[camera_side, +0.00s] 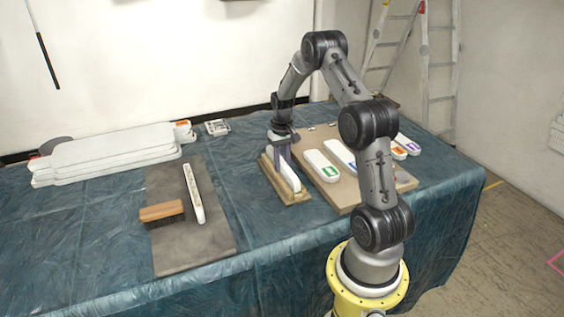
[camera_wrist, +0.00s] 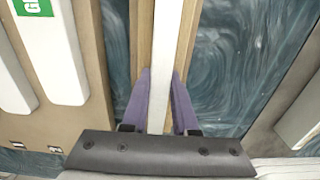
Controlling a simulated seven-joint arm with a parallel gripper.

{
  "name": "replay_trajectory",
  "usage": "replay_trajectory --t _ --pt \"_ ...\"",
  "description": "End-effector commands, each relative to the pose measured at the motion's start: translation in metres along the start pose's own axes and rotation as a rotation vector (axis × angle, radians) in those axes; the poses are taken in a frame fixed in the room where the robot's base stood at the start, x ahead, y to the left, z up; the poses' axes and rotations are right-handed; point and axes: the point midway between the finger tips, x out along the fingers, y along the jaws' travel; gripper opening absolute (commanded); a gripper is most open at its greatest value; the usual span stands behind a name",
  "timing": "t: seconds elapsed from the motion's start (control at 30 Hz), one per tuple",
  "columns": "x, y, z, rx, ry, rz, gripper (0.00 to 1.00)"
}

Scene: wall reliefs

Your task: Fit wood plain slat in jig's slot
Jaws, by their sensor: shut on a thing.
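A narrow white slat (camera_wrist: 166,50) stands on edge between my fingers, with no coloured label visible. My gripper (camera_wrist: 159,90) is shut on it, one purple finger on each side. The wooden jig (camera_side: 287,197) lies beneath on the table. In the wrist view the slat runs lengthwise between the jig's two rails (camera_wrist: 145,40). In the side view the slat (camera_side: 289,174) stands upright over the jig's slot, its lower edge at or within the slot. The rails and fingers hide that edge, so I cannot tell its depth.
A board (camera_side: 345,194) right of the jig carries several white slats with coloured labels. Stacked white boards (camera_side: 105,152) lie farther left. Blue cloth is bare between mat and jig.

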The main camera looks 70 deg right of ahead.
Motion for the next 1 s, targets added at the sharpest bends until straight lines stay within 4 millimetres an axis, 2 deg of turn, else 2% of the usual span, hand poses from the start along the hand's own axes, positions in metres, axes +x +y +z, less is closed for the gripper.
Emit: replay_trajectory --t 0.1,0.13,0.3,0.33,0.67,0.83,1.0 --pt "0.002 0.000 0.000 0.000 0.001 0.000 0.00" --pt "0.002 0.000 0.000 0.000 0.001 0.000 0.29" --pt "0.002 0.000 0.000 0.000 0.001 0.000 0.59" --pt "0.002 0.000 0.000 0.000 0.000 0.000 0.62" --pt "-0.001 0.000 0.000 0.000 -0.001 0.000 0.62" --pt "-0.025 0.000 -0.001 0.000 0.004 0.000 0.62" --pt "-0.063 0.000 -0.001 0.000 0.007 0.000 0.62"
